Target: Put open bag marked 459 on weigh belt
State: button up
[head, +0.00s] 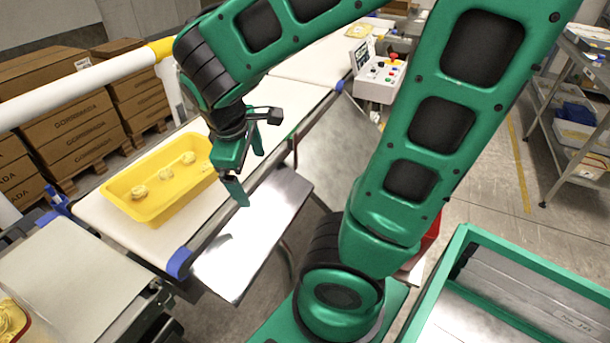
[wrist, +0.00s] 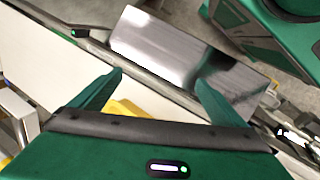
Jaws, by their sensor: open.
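I see no readable 459 mark on anything. Another pale belt section (head: 62,272) lies at the lower left, with part of a yellow item (head: 10,318) at the picture's edge. Which section is the weigh belt is unclear. My gripper (head: 247,165) is open and empty, above the belt's near edge, right of the tray. In the wrist view its fingers (wrist: 160,80) are apart, with a yellow corner (wrist: 128,109) below.
A bare metal shelf (head: 250,235) sticks out from the belt's near side. A control box (head: 380,78) with a red button stands beyond. A green-rimmed bin (head: 520,262) is at the lower right. Cartons (head: 75,135) are stacked at the left, and a rack (head: 575,120) stands at the right.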

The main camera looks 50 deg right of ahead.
jog(key=s+d+r+m+y, duration=0.1)
jog(key=s+d+m, duration=0.1)
jog(key=s+m, duration=0.4)
jog(key=s+d+m+g+y, duration=0.1)
jog(key=s+d+m+y, duration=0.1)
jog(key=s+m, duration=0.4)
jog(key=shift+s+d+r+g, duration=0.25)
jog(key=shift+d+r+g, duration=0.1)
jog(key=shift+d, duration=0.4)
